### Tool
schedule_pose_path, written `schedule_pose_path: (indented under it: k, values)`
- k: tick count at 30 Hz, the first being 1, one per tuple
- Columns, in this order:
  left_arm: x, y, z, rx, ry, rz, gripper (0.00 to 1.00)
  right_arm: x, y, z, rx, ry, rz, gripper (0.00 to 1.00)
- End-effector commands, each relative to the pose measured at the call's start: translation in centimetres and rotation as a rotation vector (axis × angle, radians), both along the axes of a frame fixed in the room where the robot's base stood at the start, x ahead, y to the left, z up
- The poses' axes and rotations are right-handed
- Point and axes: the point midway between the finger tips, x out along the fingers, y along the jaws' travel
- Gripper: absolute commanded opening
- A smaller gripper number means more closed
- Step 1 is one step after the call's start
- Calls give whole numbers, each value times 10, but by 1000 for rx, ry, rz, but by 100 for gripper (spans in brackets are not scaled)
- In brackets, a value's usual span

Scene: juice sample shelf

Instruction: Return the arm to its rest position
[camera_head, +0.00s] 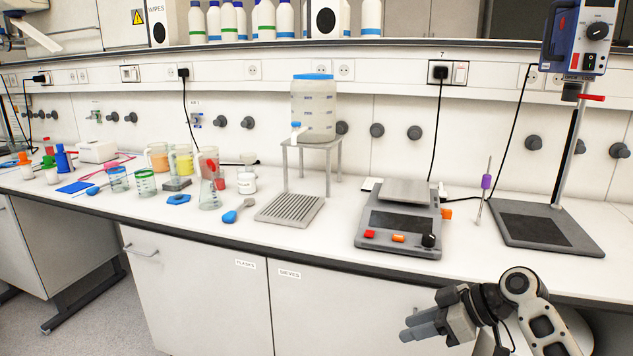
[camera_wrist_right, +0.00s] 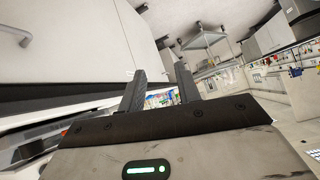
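My right gripper (camera_head: 406,329) hangs in front of the bench, low and right of centre in the head view, below the balance and clear of the worktop. In the right wrist view its two fingers (camera_wrist_right: 160,82) stand apart with an empty gap between them; it is open and holds nothing. Part of my right arm (camera_head: 520,285) shows behind it, folded near the bottom right corner. My left gripper is in neither view.
The white bench worktop (camera_head: 335,235) carries a balance (camera_head: 400,222), a stand with a grey base (camera_head: 570,240), a grooved tray (camera_head: 290,210), a dispenser tank (camera_head: 314,97) on a small table, and several beakers at left. Cabinet doors (camera_head: 205,290) lie below the bench edge. Floor shows at lower left.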

Motion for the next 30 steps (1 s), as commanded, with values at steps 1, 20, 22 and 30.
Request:
schedule_pose_path:
  k: [1,20,22,30]
  values:
    - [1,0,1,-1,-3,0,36,21,-16,-5,-52,-18,-142,33]
    - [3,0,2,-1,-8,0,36,117,-146,68,-160,-746,-1019,33]
    - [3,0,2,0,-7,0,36,103,-133,44,-161,-714,-996,33]
    - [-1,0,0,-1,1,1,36,16,-73,-60,-157,-548,-901,33]
